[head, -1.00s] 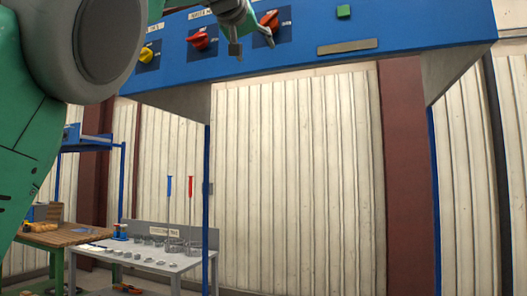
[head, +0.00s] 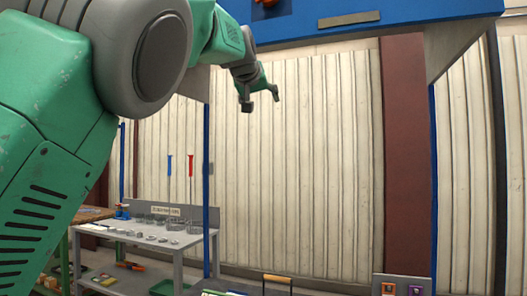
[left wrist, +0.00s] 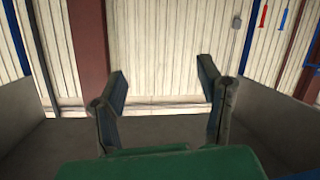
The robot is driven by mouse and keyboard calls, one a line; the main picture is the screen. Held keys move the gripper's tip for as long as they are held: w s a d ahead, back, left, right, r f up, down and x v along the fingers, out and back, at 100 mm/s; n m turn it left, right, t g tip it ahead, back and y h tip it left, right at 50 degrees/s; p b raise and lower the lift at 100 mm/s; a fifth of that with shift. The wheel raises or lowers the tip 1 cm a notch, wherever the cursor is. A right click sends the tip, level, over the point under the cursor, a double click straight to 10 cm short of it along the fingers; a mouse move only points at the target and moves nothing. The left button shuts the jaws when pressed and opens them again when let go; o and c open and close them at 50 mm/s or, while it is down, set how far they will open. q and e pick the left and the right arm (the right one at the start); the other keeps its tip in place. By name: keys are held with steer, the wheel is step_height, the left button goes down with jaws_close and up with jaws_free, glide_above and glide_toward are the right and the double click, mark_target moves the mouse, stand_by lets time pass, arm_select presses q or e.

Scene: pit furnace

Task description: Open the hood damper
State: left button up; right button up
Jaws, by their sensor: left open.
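The blue hood front (head: 430,12) runs along the top edge of the head view. Only the bottom of one red-orange knob (head: 265,3) shows there, cut off by the frame, so its setting cannot be told. The other knobs are out of view or behind my left arm. My left gripper (head: 260,104) hangs below the hood front, apart from the knob, with its fingers spread and empty. In the left wrist view its two fingers (left wrist: 165,92) stand wide apart with only wall and grey surfaces beyond. My right gripper is not in view.
A grey table (head: 150,232) with small metal parts stands at lower left, near a blue post (head: 206,190). A grey panel with small coloured items (head: 402,286) and a yellow handle (head: 278,278) show at the bottom. Open room lies before the corrugated wall (head: 300,170).

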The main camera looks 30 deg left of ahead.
arm_select(q)
steer(key=w+a+f+g, duration=0.1)
steer(key=w+f, duration=0.3)
steer(key=f, duration=0.9)
steer(key=shift+a+g, duration=0.3)
steer(key=shift+a, duration=0.25)
